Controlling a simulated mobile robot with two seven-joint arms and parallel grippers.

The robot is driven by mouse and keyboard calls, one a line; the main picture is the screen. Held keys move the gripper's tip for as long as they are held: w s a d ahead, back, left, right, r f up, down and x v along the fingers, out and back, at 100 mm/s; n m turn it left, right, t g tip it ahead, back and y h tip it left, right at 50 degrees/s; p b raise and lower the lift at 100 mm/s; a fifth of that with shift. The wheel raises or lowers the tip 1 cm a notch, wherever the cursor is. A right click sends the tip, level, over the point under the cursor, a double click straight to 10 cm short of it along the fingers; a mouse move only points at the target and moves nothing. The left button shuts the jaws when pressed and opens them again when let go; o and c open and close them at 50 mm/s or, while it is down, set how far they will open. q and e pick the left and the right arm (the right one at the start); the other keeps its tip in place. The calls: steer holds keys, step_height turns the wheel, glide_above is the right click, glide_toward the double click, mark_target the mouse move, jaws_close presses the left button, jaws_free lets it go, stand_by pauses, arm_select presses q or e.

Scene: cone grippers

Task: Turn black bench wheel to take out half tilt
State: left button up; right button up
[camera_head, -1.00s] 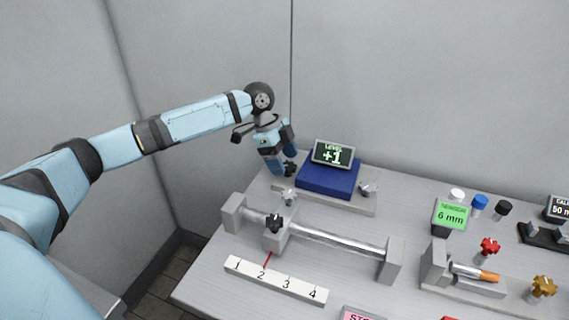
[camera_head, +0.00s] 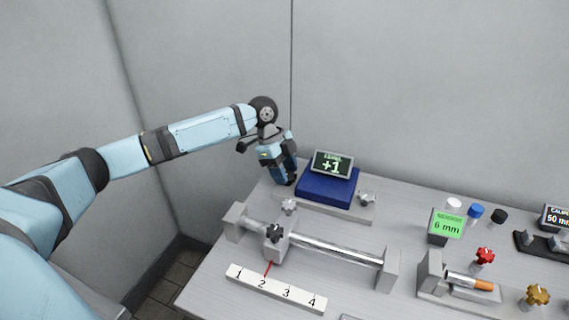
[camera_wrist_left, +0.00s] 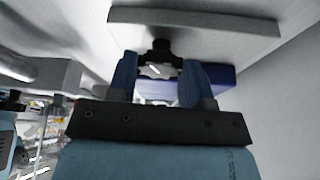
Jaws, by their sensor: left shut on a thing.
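My left gripper (camera_head: 288,180) points down at the back left of the bench, beside the blue level block (camera_head: 327,188). In the left wrist view my left gripper (camera_wrist_left: 160,76) has its two blue fingers on either side of a black wheel (camera_wrist_left: 160,48), with a pale knob-like part in front of it. The fingers are shut on this wheel; in the head view the gripper mostly hides it. The level display (camera_head: 332,163) on the block reads +1. Silver knobs stand at the block's front left (camera_head: 289,207) and right (camera_head: 367,199). My right gripper is out of view.
In front is a rail (camera_head: 335,249) with a carriage under a black star knob (camera_head: 275,232), its red pointer near 2 on the numbered scale (camera_head: 276,288). To the right are a green 6 mm display (camera_head: 446,226), several caps, and red (camera_head: 485,256) and gold (camera_head: 537,295) knobs. Walls stand close behind.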

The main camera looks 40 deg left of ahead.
arm_select(q)
steer(key=m+g+p, duration=0.1)
steer(key=m+p, duration=0.1)
steer(key=p, duration=0.1)
steer(key=shift+w+r, duration=0.1)
steer(key=shift+r, duration=0.1)
steer(key=shift+f+m, duration=0.1)
steer(key=shift+m, duration=0.3)
steer(key=shift+f, duration=0.15)
steer(key=o, duration=0.9)
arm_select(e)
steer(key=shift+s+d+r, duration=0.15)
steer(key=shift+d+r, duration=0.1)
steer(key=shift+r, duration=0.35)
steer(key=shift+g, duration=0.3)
